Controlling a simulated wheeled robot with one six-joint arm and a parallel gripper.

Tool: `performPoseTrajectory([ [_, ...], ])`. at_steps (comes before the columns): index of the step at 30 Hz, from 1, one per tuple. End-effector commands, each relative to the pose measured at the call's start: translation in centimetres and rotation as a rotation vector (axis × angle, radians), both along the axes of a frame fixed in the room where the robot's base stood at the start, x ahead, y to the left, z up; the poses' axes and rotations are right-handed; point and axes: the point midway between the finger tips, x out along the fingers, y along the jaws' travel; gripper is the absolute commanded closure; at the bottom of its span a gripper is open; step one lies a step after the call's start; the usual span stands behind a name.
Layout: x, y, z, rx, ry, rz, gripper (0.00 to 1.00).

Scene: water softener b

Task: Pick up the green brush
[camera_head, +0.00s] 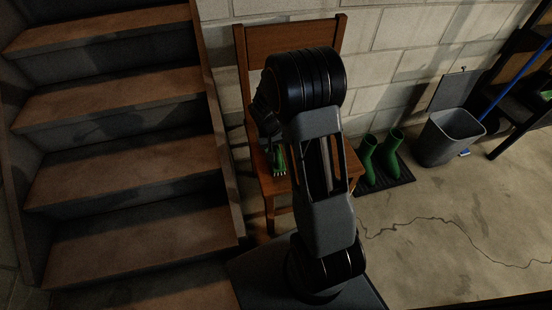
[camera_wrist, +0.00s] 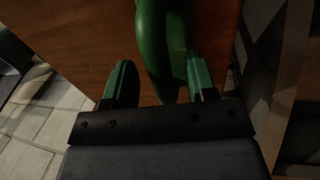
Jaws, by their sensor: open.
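The green brush (camera_wrist: 158,35) shows in the wrist view as a smooth, curved dark green shape over the brown wooden chair seat (camera_wrist: 80,30). Its upper end runs out of the picture. My gripper (camera_wrist: 158,65) is open, with one greenish finger on each side of the brush. The brush lies between the fingers, closer to the right one; I cannot tell whether it touches. My arm hides much of the chair.
The wooden chair (camera_head: 290,33) stands against a pale block wall, right of wooden stairs (camera_head: 120,110). Green boots (camera_head: 369,155) stand on a dark mat (camera_head: 395,176). A grey bin (camera_head: 447,138) and a dark shelf (camera_head: 520,75) are further right. The concrete floor at right is clear.

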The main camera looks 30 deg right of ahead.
Motion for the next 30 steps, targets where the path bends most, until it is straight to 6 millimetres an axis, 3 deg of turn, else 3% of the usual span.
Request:
performPoseTrajectory([
  [2,-0.05,-0.15,-0.94,0.0,0.0,0.0,0.48],
  [9,-0.03,-0.18,-0.92,-0.001,-0.002,0.0,0.49],
  [25,-0.03,-0.18,-0.89,-0.001,-0.002,0.0,1.0],
  [30,-0.03,-0.18,-0.89,-0.001,-0.002,0.0,1.0],
])
